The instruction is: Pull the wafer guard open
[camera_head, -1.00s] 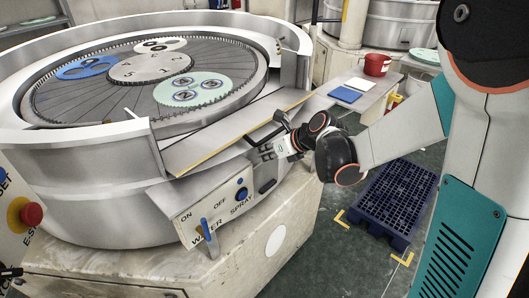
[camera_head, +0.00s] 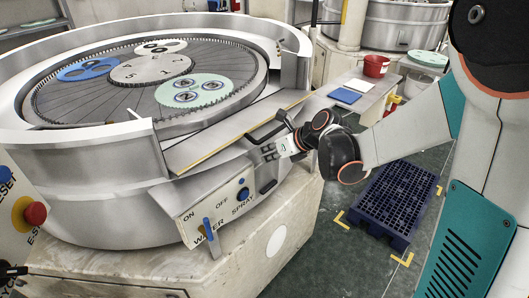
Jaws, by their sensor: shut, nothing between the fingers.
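The wafer guard (camera_head: 228,136) is a flat grey panel with a yellow front edge, set across the front opening of the round lapping machine's wall. A black handle (camera_head: 263,130) stands on its front side, toward the right. My gripper (camera_head: 268,153) is just below and beside the handle, in front of the machine. Its fingers are small and dark here and look shut, with nothing seen between them. I cannot tell whether they touch the handle. The guard lies across the opening, with no clear gap to tell from this view.
A control panel (camera_head: 221,208) with a blue lever and knob is below the guard. A red emergency stop (camera_head: 35,213) is at the left. A dark blue pallet (camera_head: 395,203) lies on the floor right.

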